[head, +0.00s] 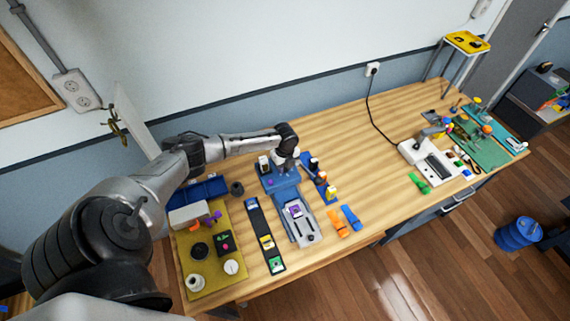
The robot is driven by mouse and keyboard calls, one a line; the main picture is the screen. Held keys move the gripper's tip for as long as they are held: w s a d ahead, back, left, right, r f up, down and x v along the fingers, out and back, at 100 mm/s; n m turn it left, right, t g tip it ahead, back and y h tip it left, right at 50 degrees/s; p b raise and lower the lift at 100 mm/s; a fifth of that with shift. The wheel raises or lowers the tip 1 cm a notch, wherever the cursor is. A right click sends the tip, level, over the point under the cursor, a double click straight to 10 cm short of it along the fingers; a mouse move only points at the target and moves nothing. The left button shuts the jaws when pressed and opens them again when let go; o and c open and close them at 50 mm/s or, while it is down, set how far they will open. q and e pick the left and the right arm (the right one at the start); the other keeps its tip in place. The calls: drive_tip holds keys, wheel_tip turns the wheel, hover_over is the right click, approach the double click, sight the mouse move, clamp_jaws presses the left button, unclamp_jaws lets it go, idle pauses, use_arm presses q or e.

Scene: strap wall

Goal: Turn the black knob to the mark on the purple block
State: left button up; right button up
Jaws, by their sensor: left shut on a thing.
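My left gripper (286,166) reaches down over the back of a blue fixture (284,190). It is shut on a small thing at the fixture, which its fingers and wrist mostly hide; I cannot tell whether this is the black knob. A small purple patch (270,182) shows on the fixture just left of the fingers. A purple piece (295,210) sits on the grey front part of the same fixture. No mark can be made out at this size. My right gripper is not in view.
A dark strip with coloured blocks (254,222) lies left of the fixture. A yellow mat (222,285) with several parts is further left. A blue rack with bottles (309,160) stands close right of the gripper. Orange (337,224) and blue (351,218) pieces lie right. The table's middle is clear.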

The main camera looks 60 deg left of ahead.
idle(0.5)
use_arm(q)
drive_tip(key=o, duration=0.9)
drive_tip(key=shift+r, duration=0.1)
wheel_tip(320, 180, up, 14)
drive_tip(key=shift+f+b, duration=0.15)
drive_tip(key=shift+b, duration=0.55)
